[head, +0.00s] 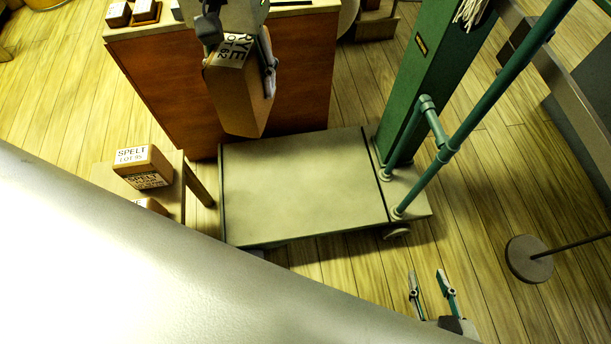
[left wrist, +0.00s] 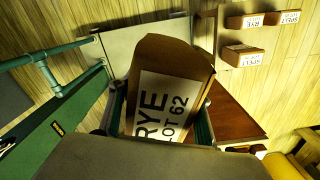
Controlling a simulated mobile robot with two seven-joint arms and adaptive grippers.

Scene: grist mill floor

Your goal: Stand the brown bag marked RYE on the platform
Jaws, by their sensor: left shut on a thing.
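The brown bag marked RYE LOT 62 (head: 240,100) hangs in the upper middle of the head view, tilted, in front of the wooden counter. My left gripper (head: 240,62) is shut on it, a finger on each side. In the left wrist view the bag (left wrist: 175,65) fills the middle, its label facing the camera, between the fingers of my left gripper (left wrist: 160,118). The pale flat platform (head: 300,190) of the green scale is bare; the bag is above and behind its left part, apart from it. My right gripper (head: 432,284) is open and empty, low in the head view.
The green scale column (head: 415,90) and its rails stand at the platform's right. A wooden counter (head: 170,85) stands behind. A small stand (head: 170,190) at left bears bags marked SPELT (head: 145,165). A round-based post (head: 528,260) stands at right. My pale arm covers the lower left.

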